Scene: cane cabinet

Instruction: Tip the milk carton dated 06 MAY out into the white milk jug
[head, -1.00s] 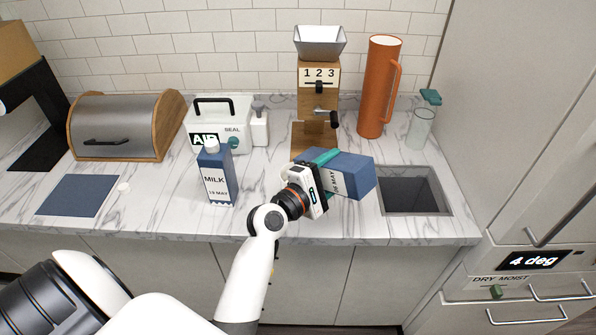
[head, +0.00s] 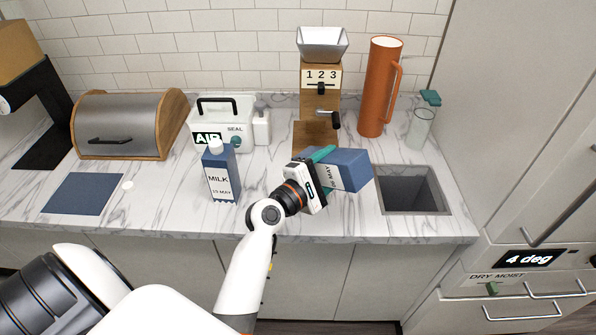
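My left gripper (head: 322,160) is shut on a blue milk carton (head: 350,172). The carton lies tipped on its side above the counter, just left of the sink. Its label ends in MAY; the day number is too small to read surely. A second blue milk carton (head: 220,172) stands upright on the counter to the left, with a white cap and a MAY date. A small white container (head: 261,128) stands behind; I cannot tell whether it is the milk jug. My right gripper is not in view.
The sink (head: 410,190) is open at the right. A bread bin (head: 130,123) and blue mat (head: 83,194) are at left.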

